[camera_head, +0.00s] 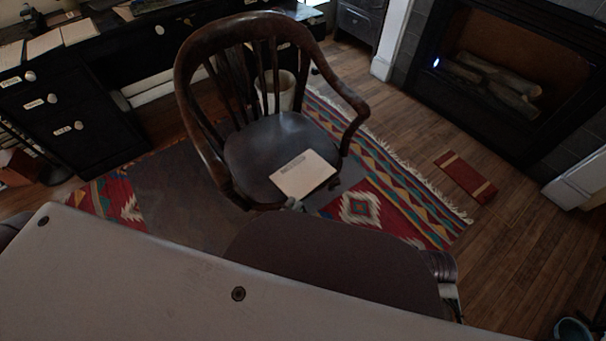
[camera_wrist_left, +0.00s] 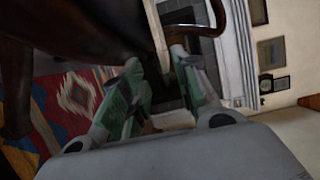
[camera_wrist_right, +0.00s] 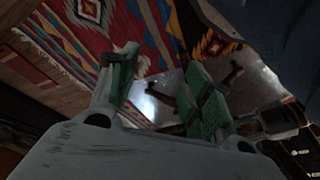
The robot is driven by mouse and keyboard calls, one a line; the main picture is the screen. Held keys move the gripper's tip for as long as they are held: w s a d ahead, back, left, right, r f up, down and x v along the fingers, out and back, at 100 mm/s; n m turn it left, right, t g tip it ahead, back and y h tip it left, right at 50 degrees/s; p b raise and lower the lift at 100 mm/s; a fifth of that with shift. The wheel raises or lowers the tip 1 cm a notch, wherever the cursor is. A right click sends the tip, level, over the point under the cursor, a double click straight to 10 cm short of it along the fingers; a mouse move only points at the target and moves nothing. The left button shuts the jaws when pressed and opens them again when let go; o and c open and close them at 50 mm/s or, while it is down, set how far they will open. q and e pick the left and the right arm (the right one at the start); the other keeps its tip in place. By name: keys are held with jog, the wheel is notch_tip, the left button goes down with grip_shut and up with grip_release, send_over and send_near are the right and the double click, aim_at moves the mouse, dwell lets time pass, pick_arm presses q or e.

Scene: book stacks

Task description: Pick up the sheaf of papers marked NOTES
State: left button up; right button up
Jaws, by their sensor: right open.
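A pale sheaf of papers (camera_head: 306,177) with a grey strip of unreadable marking is at the front of the wooden chair's dark seat (camera_head: 255,150). I cannot tell whether it rests flat there or is slightly raised. My left gripper (camera_head: 293,203) is at its near edge, mostly hidden by my arm. In the left wrist view, a thin pale edge (camera_wrist_left: 157,30), likely the sheaf, runs between the green fingers (camera_wrist_left: 157,60). I cannot tell whether both fingers touch it. My right gripper (camera_wrist_right: 162,60) is open and empty, with the patterned rug beyond it.
The chair's back and curved armrests (camera_head: 355,100) surround the seat. A patterned rug (camera_head: 400,200) lies under the chair. A red book (camera_head: 466,177) lies on the wooden floor at right, near the fireplace (camera_head: 490,85). A dark desk (camera_head: 80,95) with papers stands at left.

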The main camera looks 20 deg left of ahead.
aim_at(301, 196)
jog(key=shift+w, duration=0.1)
pick_arm(q)
jog(key=x, duration=0.2)
jog(key=b+x, duration=0.1)
jog(key=shift+w+d+r, duration=0.2)
jog(key=shift+w+r, duration=0.05)
jog(key=shift+r, duration=0.1)
jog(key=shift+x, duration=0.75)
pick_arm(e)
jog(key=shift+w+a+r+t, duration=0.1)
jog(key=shift+r+t, duration=0.05)
jog(key=shift+r, duration=0.45)
jog(key=shift+w+a+r+t, duration=0.1)
jog(key=shift+r+t, duration=0.05)
jog(key=shift+r, duration=0.4)
pick_arm(q)
jog(key=shift+c, duration=0.4)
pick_arm(e)
jog(key=shift+s+f, duration=0.1)
pick_arm(q)
grip_shut()
